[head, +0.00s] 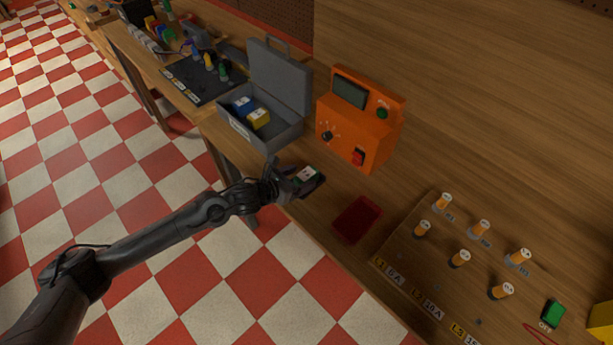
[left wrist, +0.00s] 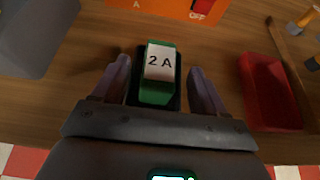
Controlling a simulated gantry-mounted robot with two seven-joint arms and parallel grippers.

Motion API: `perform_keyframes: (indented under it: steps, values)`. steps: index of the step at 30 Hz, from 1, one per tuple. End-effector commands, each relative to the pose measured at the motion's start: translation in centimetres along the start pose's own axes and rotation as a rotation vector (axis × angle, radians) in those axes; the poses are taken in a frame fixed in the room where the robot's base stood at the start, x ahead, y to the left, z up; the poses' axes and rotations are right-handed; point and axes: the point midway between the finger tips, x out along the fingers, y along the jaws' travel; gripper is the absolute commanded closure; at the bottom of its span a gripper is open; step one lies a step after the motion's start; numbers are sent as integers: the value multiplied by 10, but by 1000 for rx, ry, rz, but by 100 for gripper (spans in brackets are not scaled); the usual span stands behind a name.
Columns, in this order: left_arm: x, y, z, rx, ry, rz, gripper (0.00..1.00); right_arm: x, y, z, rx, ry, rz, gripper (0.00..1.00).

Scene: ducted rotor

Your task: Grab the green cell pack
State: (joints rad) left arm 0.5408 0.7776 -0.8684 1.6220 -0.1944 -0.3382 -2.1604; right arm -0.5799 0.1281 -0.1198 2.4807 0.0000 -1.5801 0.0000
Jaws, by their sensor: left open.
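The green cell pack (left wrist: 158,75) stands in a dark holder on the wooden bench, with a white label reading "2 A" on top. In the head view its white and green top (head: 307,174) shows just beyond my left gripper (head: 296,180). In the left wrist view the open fingers of my left gripper (left wrist: 160,85) are on either side of the pack, with a visible gap on each side. The pack's lower part is hidden in the holder. My right gripper is not in view.
A red tray (head: 357,220) lies to the right of the pack. An orange device (head: 345,135) stands behind it. An open grey case (head: 283,131) with blue and yellow packs is at left. A fuse board (head: 405,250) is at right.

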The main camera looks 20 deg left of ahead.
Motion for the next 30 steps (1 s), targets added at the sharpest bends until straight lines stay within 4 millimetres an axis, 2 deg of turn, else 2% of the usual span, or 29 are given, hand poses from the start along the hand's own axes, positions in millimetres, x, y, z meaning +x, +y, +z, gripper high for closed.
perform_keyframes:
  steps: [6,15,17,27,28,30]
  values:
    - [20,0,0,-1,0,0,28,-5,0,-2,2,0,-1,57]
    - [23,0,0,1,0,-1,28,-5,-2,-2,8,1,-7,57]
    - [22,0,0,1,0,-1,35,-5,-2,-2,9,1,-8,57]
    - [22,0,0,0,0,-1,87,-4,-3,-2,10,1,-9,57]
    - [22,0,0,0,0,-1,92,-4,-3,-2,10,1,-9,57]
    - [22,0,1,0,-2,0,92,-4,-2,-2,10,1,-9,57]
